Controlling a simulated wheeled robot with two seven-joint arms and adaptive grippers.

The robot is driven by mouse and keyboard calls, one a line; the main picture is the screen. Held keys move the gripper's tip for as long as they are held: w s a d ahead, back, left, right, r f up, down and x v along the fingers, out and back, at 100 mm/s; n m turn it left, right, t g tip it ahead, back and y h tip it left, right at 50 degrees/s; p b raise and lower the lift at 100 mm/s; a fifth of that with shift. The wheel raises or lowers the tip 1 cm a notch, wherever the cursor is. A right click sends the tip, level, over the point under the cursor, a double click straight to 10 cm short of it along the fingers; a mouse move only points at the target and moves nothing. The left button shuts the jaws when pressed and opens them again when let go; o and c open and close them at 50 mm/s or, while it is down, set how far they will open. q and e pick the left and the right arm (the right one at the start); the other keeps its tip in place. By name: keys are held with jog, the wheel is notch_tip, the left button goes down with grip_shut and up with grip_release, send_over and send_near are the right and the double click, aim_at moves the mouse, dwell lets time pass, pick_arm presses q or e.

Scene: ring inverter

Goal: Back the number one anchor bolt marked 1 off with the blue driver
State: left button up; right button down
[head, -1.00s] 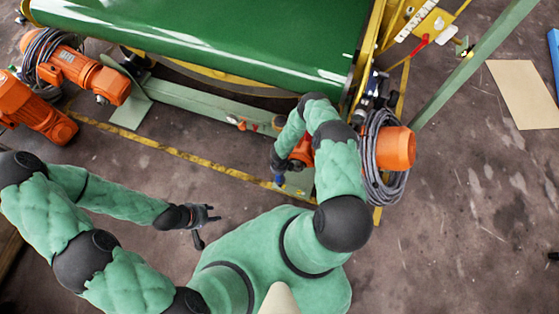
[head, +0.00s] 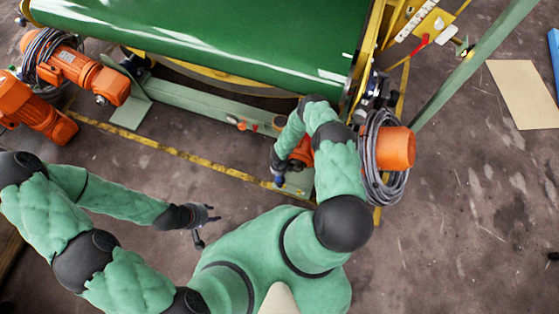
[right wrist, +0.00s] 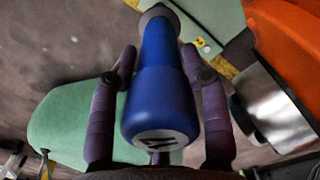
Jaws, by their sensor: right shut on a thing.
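The blue driver (right wrist: 162,85) fills the middle of the right wrist view, its dark nose pointing to the top. My right gripper (right wrist: 160,80) is shut on it, one finger along each side. In the head view the driver (head: 279,181) is a small blue spot under my right gripper (head: 280,168), mostly hidden by the hand. A pale green foot plate (right wrist: 212,22) with a yellow mark and a small light fitting lies beside the nose. I cannot read a number 1 or make out the bolt the nose faces. My left gripper (head: 206,225) is open and empty above the floor.
The green conveyor belt (head: 220,35) runs across the back. An orange motor (head: 397,148) with coiled grey cable stands right of my right arm. More orange motors (head: 85,72) stand at left. A yellow floor line (head: 175,152) passes in front; the floor before it is clear.

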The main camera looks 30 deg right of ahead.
jog(key=shift+f, duration=0.5)
dwell(1.8)
jog(key=shift+r, duration=0.1)
jog(key=shift+r+p, duration=1.55)
jog(key=shift+r, duration=0.95)
jog(key=shift+w, duration=0.1)
